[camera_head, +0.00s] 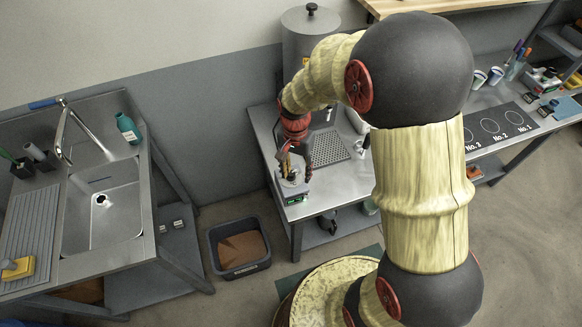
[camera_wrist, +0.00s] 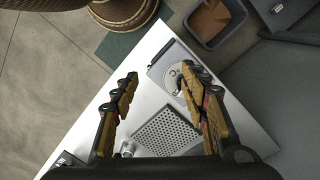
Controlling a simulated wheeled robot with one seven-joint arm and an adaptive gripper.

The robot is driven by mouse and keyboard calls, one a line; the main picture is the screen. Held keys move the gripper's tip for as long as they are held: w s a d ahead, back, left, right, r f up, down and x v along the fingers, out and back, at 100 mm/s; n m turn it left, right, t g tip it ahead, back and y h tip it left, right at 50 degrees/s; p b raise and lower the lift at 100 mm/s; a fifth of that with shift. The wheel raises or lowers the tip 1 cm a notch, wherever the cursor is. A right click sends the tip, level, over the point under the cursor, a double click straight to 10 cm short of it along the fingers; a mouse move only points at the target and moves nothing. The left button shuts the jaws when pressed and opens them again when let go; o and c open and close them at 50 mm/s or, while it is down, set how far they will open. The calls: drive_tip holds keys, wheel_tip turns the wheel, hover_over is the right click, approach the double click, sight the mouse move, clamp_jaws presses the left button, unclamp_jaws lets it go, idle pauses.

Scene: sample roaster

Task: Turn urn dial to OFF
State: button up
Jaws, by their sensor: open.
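The urn (camera_head: 297,48) is a tall grey metal cylinder with a black-knobbed lid, at the back of the steel table in the head view. My arm covers much of its front and lower part. I cannot make out its dial in either view. My gripper (camera_head: 296,172) points down over the table's front left part, above a small scale (camera_head: 291,198), in front of the urn and apart from it. In the wrist view my gripper (camera_wrist: 160,74) has its two fingers wide apart with nothing between them. The scale (camera_wrist: 157,70) lies below, partly behind the right finger.
A perforated drip grate (camera_head: 330,148) lies on the steel table (camera_head: 268,128). A dark bin (camera_head: 240,268) stands on the floor left of it, and a sink counter (camera_head: 120,215) farther left. A bench with numbered rings (camera_head: 490,126) is at right.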

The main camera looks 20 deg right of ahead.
sight(291, 174)
drive_tip(key=w+m, duration=0.3)
drive_tip(key=w+m+t, duration=0.1)
drive_tip(key=w+m, duration=0.1)
drive_tip(key=shift+w+f, duration=0.15)
drive_tip(key=shift+f, duration=0.2)
drive_tip(key=shift+w+m, duration=0.1)
drive_tip(key=shift+m, duration=1)
drive_tip(key=shift+f, duration=0.5)
wheel_tip(291, 174, down, 7)
drive_tip(key=shift+r+b, duration=0.1)
drive_tip(key=shift+b, duration=0.6)
drive_tip(key=c, duration=0.3)
drive_tip(key=c, duration=0.8)
clamp_jaws()
